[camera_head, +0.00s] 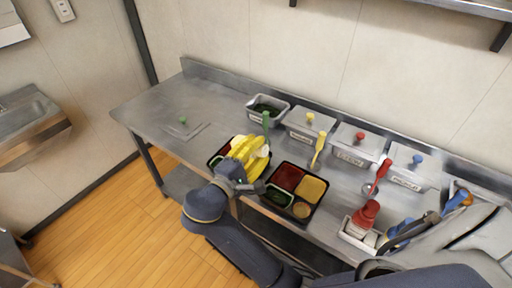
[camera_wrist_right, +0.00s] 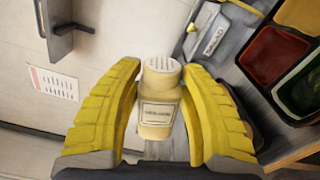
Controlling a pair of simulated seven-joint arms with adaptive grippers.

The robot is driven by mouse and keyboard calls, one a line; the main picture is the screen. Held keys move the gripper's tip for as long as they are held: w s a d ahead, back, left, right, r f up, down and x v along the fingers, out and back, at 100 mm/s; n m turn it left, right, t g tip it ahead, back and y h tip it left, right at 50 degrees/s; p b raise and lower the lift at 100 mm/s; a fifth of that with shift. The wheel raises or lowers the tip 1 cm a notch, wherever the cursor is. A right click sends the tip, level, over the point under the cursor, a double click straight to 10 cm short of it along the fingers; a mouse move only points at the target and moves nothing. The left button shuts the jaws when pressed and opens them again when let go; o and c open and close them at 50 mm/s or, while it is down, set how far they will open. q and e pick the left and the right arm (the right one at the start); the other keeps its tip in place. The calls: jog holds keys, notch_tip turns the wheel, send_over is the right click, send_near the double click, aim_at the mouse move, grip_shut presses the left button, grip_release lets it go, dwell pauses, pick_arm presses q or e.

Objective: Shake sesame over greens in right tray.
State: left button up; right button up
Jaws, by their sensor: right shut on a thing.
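My right gripper (camera_head: 254,150) is over the left tray (camera_head: 212,166) and is shut on a cream sesame shaker. In the right wrist view the shaker (camera_wrist_right: 157,112) sits between the two yellow fingers (camera_wrist_right: 158,105), with its holed cap and a label showing. The right tray (camera_head: 314,207) is black and lies to the right of the gripper. Its compartments hold red food, yellow food, dark greens (camera_head: 277,196) at the front left and a small tan portion. The gripper is not above these greens. My left gripper is not in view.
Several lidded metal containers (camera_head: 352,152) line the back of the counter, with an open one of dark greens (camera_head: 267,106) at their left. Yellow (camera_head: 319,147) and red (camera_head: 379,176) spoons lean there. A red-topped bottle (camera_head: 367,213) stands at right. The counter's left is mostly clear.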

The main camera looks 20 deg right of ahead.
jog(key=s+m, duration=0.1)
jog(key=m, duration=0.1)
jog(key=s+d+m, duration=0.1)
jog(key=m, duration=0.1)
jog(key=shift+s+d+f, duration=0.15)
jog(key=shift+s+d, duration=0.05)
notch_tip(320, 180, down, 6)
jog(key=s+d+m, duration=0.1)
jog(key=s+m, duration=0.1)
jog(key=m, duration=0.8)
jog(key=shift+s+d+m, duration=0.4)
jog(key=shift+f, duration=0.25)
